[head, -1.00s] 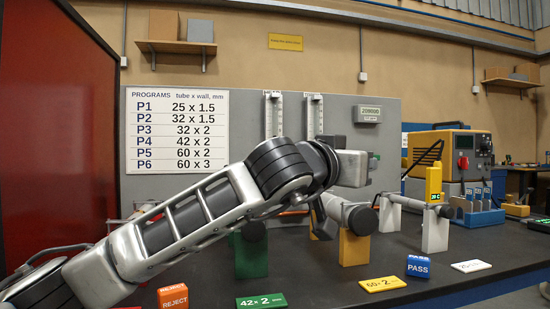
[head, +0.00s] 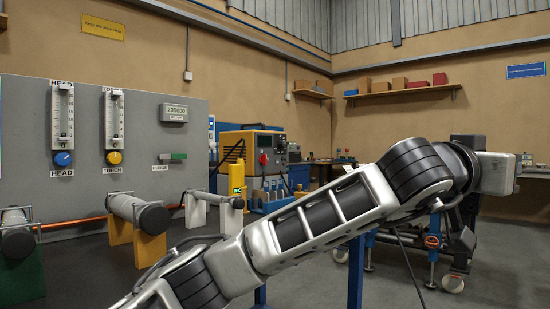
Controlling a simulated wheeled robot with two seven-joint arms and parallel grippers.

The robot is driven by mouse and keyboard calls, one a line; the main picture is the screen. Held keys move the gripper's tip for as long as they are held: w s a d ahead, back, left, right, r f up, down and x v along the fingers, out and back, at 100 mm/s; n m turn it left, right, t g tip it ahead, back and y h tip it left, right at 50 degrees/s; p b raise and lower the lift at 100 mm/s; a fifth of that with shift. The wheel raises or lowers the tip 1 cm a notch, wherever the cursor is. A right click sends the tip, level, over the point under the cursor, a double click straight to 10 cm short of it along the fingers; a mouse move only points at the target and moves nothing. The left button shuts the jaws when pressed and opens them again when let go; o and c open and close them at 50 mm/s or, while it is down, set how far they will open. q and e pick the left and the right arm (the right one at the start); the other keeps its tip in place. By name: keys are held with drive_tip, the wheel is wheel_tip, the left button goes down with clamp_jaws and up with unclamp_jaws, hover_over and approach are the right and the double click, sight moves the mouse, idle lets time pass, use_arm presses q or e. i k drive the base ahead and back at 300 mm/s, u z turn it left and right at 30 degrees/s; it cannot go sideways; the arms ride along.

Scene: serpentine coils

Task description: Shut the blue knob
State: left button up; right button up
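The blue knob (head: 62,158) is at the foot of the left flow meter (head: 62,115), which is labelled HEAD, on the grey panel at the left of the head view. It is round with a small light mark, and nothing covers it. One of my arms crosses the lower middle and rises to the right, with its far end well right of the knob. Nothing of mine touches the knob. I make out no gripper fingers; any gripper beyond the arm's far joint is hidden. My other arm is out of view.
A yellow knob (head: 114,157) is on the TORCH meter, beside the blue one. A green purge handle (head: 178,156) is further right. Tubes on blocks, including a yellow block (head: 150,246), stand on the dark bench before the panel. A wheeled blue-legged stand (head: 434,241) is at right.

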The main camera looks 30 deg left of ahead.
sight(61, 159)
drive_tip(key=z, duration=0.3)
drive_tip(key=i, duration=2.4)
drive_tip(key=u, duration=4.1)
drive_tip(key=i, duration=1)
drive_tip(key=z, duration=0.05)
